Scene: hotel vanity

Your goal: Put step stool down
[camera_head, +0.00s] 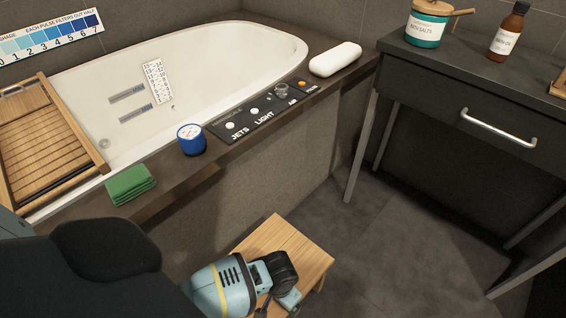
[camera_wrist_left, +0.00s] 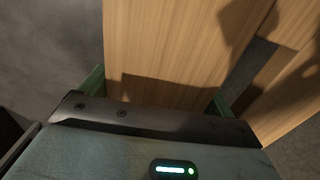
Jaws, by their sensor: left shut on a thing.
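The step stool (camera_head: 285,243) is pale wood and shows low in the head view, beside the tub's outer wall and over the dark floor. My left gripper (camera_head: 276,285) is at the stool's near side and covers part of it. In the left wrist view the stool's wood (camera_wrist_left: 185,45) fills the space between the green fingers of my left gripper (camera_wrist_left: 157,92), which is shut on it. The stool's feet are mostly hidden, so I cannot tell whether they touch the floor. My right gripper is not in view.
A dark vanity (camera_head: 470,95) with thin metal legs stands at right. The floor (camera_head: 400,235) between them is clear.

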